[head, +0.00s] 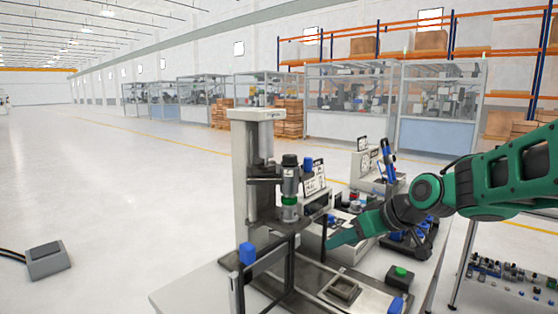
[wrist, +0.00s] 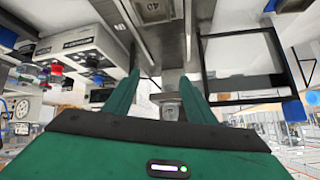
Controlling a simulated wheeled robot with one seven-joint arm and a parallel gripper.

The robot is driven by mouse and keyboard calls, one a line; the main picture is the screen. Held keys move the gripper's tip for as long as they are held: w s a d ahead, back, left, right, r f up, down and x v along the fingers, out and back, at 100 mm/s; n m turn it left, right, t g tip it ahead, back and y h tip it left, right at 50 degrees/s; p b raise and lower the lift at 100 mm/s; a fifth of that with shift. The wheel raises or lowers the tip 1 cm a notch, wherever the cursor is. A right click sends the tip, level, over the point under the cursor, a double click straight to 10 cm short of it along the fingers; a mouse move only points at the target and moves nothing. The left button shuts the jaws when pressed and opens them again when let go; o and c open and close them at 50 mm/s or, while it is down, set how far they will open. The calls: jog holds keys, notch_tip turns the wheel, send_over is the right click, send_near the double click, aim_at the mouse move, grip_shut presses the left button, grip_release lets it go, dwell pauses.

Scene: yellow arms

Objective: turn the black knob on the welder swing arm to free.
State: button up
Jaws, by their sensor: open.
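The welder (head: 240,170) is a pale upright column with a dark head and a green-ringed cylinder. A black cylindrical cap (head: 290,160) tops the cylinder; I cannot tell if it is the black knob. A dark swing-arm-like bar frame (head: 268,262) stands in front, with a blue block (head: 247,253) at its left end. My gripper (head: 334,241) is right of the welder, low over the bench and apart from the cap. In the wrist view, its two green fingers (wrist: 160,102) are apart with nothing gripped. A small grey part shows beyond them. The knob's setting is not readable.
A metal nest (head: 343,290) and a green button box (head: 400,275) sit on the bench front. Behind my gripper are a pale control box (head: 365,172) and small parts. A foot pedal (head: 48,260) lies on the floor, left. Open floor extends left.

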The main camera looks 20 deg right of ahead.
jog(key=w+a+r+n+t+y, duration=0.2)
jog(key=w+a+r+t+y, duration=0.15)
jog(key=w+r, duration=0.4)
jog(key=n+t+y, duration=0.2)
jog(key=t+y, duration=0.1)
send_near(296, 160)
jog(key=shift+h, duration=0.25)
jog(key=x, duration=0.5)
jog(key=shift+a+f, duration=0.1)
jog(key=shift+a, duration=0.05)
jog(key=shift+w+a+r, duration=0.1)
jog(key=shift+w+r, duration=0.05)
jog(key=shift+r, duration=0.05)
jog(key=x, duration=1)
jog(key=shift+w+a+r, duration=0.1)
jog(key=shift+w+r, duration=0.05)
jog(key=c, duration=1)
jog(key=shift+c, duration=0.2)
